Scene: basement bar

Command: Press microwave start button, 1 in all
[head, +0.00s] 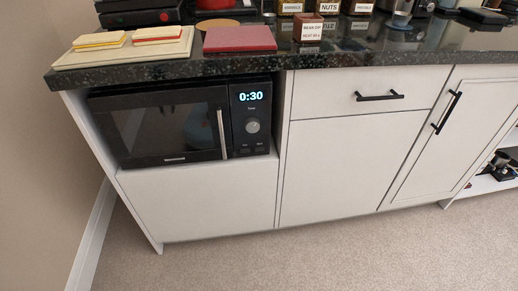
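In the head view a black microwave (183,123) sits in an open niche of the white cabinet, under the dark countertop, at the left. Its door is shut, with a silver vertical handle (222,134) on the door's right side. The control panel (252,118) is right of the handle. Neither of my grippers is in view.
The dark countertop (365,61) holds a cream board (75,60) with sandwiches, a red board (239,38) and several labelled jars. A drawer (345,95) and cabinet doors with black handles are to the right. The carpet (300,262) in front is clear.

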